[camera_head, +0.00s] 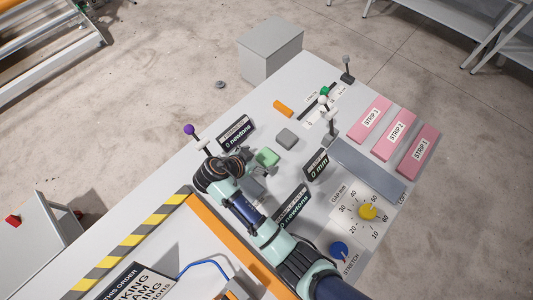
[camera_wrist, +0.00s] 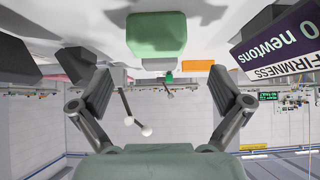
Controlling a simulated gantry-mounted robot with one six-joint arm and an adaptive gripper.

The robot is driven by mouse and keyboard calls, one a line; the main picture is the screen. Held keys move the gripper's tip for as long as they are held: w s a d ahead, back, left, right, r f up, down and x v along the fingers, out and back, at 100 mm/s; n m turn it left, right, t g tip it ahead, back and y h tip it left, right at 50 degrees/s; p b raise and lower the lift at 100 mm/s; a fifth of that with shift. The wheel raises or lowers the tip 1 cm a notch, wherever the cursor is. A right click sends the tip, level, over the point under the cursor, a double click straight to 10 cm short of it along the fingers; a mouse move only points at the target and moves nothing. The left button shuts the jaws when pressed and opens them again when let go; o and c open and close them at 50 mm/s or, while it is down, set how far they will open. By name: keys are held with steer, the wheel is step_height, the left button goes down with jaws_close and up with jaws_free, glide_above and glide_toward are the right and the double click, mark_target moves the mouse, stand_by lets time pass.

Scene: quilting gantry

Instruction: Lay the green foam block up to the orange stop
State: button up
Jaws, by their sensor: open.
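The green foam block (camera_head: 267,157) lies on the light table near the middle, and it also shows at the top of the wrist view (camera_wrist: 155,35). My gripper (camera_wrist: 162,88) is open and empty, its two fingers spread wide apart. A small orange piece (camera_head: 283,108), perhaps the stop, lies farther back on the table. It also shows beyond the green block in the wrist view (camera_wrist: 197,65).
A grey block (camera_head: 287,138) lies between the green block and the orange piece. Upright display signs (camera_head: 236,132) stand around, including a gap sign (camera_head: 316,166). Pink strips (camera_head: 370,118) and yellow (camera_head: 368,212) and blue (camera_head: 338,251) knobs are at the right.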

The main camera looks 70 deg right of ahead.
mark_target(265, 158)
steer(key=x, duration=0.6)
steer(key=shift+s+f+b, duration=0.15)
steer(key=shift+f+b, duration=0.25)
steer(key=shift+f, duration=0.05)
steer(key=c, duration=0.8)
